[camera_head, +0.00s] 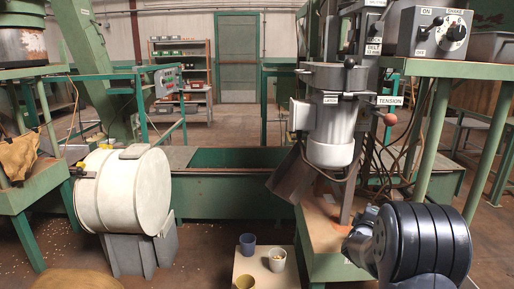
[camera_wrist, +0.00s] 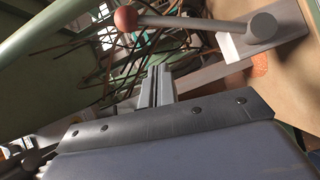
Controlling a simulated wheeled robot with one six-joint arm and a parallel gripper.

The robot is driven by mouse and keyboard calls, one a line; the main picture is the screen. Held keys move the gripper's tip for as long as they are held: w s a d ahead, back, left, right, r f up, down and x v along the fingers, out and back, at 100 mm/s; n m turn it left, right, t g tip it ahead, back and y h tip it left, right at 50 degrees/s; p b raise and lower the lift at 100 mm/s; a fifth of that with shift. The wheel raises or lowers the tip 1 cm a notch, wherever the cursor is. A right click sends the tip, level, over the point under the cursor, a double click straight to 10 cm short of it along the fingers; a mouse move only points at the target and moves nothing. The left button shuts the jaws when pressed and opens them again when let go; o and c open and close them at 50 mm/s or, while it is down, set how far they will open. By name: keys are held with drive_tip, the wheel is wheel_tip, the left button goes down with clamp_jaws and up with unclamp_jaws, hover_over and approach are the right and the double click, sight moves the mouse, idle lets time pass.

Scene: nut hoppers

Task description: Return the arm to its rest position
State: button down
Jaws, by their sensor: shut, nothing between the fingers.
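My gripper (camera_wrist: 157,72) shows in the wrist view as two grey fingers close together, with nothing between them. Beyond its tips is a tangle of cables. A lever with a red ball knob (camera_wrist: 126,18) crosses the top of the wrist view, apart from the fingers. In the head view my arm (camera_head: 425,240) is at the lower right, beside the green machine stand; its gripper cannot be made out there. A brownish ball knob (camera_head: 390,119) sits by the TENSION label on the grey machine (camera_head: 333,110).
A control box (camera_head: 434,32) stands at upper right. A cream drum (camera_head: 125,190) is at left. A low pale stand (camera_head: 262,262) holds a blue cup (camera_head: 248,244), a white cup (camera_head: 277,260) with small pieces in it and an olive cup (camera_head: 245,283). Green frame legs stand close to my arm.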

drive_tip(key=shift+a+f+n+t+b, duration=0.1)
drive_tip(key=shift+a+n+t+b, duration=0.25)
drive_tip(key=shift+a+b, duration=0.2)
